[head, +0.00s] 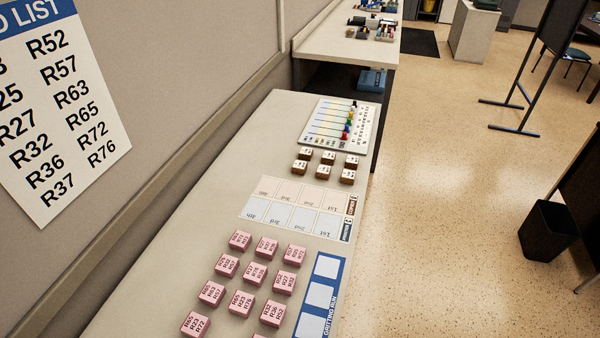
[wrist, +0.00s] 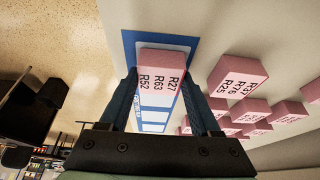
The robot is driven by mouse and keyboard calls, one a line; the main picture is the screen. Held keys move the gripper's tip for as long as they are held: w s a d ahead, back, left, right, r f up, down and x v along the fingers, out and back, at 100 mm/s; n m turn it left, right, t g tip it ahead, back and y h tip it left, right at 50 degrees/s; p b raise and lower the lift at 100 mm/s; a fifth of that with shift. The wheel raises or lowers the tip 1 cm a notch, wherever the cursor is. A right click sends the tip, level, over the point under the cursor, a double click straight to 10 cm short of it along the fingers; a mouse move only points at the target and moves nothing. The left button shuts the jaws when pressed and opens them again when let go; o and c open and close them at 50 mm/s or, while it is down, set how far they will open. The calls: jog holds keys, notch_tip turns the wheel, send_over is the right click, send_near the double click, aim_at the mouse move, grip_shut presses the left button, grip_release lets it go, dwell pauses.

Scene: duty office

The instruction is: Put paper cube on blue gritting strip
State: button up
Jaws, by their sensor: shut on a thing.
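My gripper (wrist: 161,80) shows only in the wrist view, with its two dark fingers shut on the sides of a pink paper cube (wrist: 160,66). The cube's face reads R27, R63 and R52. The blue gritting strip (wrist: 129,46) lies behind the held cube in the wrist view, partly hidden by it; whether the cube touches it I cannot tell. In the head view the strip (head: 342,268) runs along the table's right edge at the bottom, with white squares that look empty; its near end is cut off.
Several pink cubes (head: 255,273) stand in rows left of the strip. Beyond are a card with 1st to 4th boxes (head: 300,212), several brown blocks with white tops (head: 327,157) and a white board with coloured pegs (head: 337,120). A wall borders the table (head: 190,205) on the left.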

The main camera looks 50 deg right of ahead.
jog(key=shift+f, duration=0.15)
jog(key=o, duration=1.4)
jog(key=shift+r, duration=0.3)
jog(key=v, duration=1.2)
jog(key=shift+s+a+f, duration=0.1)
jog(key=shift+f, duration=0.05)
